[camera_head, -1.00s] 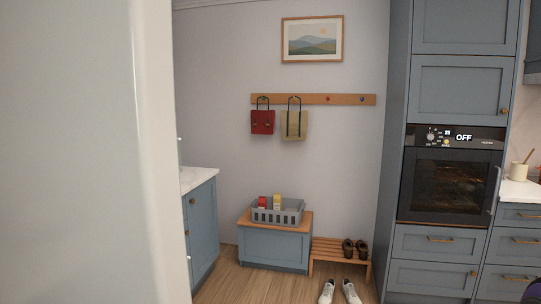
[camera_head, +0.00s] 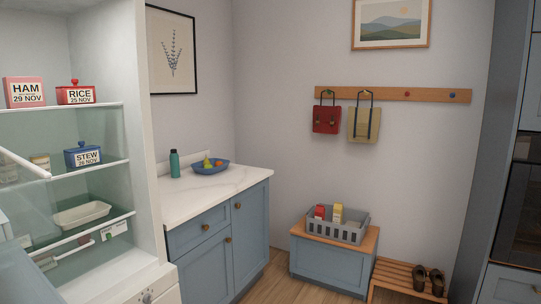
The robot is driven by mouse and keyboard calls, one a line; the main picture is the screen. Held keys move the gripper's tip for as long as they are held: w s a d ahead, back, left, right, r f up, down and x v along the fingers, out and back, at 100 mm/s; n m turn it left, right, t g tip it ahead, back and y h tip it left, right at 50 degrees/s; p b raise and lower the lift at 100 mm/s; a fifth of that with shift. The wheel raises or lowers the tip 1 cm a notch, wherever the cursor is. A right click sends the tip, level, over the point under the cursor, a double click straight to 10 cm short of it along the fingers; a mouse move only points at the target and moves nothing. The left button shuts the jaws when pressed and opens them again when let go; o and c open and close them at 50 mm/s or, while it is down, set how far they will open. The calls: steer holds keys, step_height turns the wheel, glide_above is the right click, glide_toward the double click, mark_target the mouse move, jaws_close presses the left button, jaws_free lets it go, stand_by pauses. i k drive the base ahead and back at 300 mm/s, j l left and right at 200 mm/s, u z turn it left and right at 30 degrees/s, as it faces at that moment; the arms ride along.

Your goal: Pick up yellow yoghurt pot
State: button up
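I see no thing that I can clearly tell is a yellow yoghurt pot. An open fridge (camera_head: 148,120) stands at the left of the head view. A small pale jar or pot with a yellowish-brown top (camera_head: 40,161) stands on its middle shelf, partly hidden and too small to name. Beside it is a blue lidded pot (camera_head: 83,157) marked STEW 26 NOV. On the shelf above are a pink HAM box (camera_head: 24,92) and a red-lidded RICE box (camera_head: 75,94), both marked 29 NOV. A white dish (camera_head: 82,215) sits on the lower shelf. My gripper is not in view.
A white worktop (camera_head: 190,195) right of the fridge carries a green bottle (camera_head: 174,163) and a blue fruit bowl (camera_head: 205,170). A grey crate (camera_head: 340,232) with red and yellow cartons stands on a bench. A shoe rack (camera_head: 400,280) is beside it. Little floor shows.

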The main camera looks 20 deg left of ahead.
mark_target(42, 161)
steer(key=i+u, duration=0.15)
steer(key=u, duration=0.25)
steer(key=i+u, duration=0.15)
steer(key=u, duration=0.25)
steer(key=i+u, duration=0.2)
steer(key=u, duration=0.25)
steer(key=i+j+u, duration=0.1)
steer(key=u, duration=0.4)
steer(key=i+u, duration=0.25)
steer(key=u, duration=0.2)
steer(key=i+u, duration=0.15)
steer(key=u, duration=0.35)
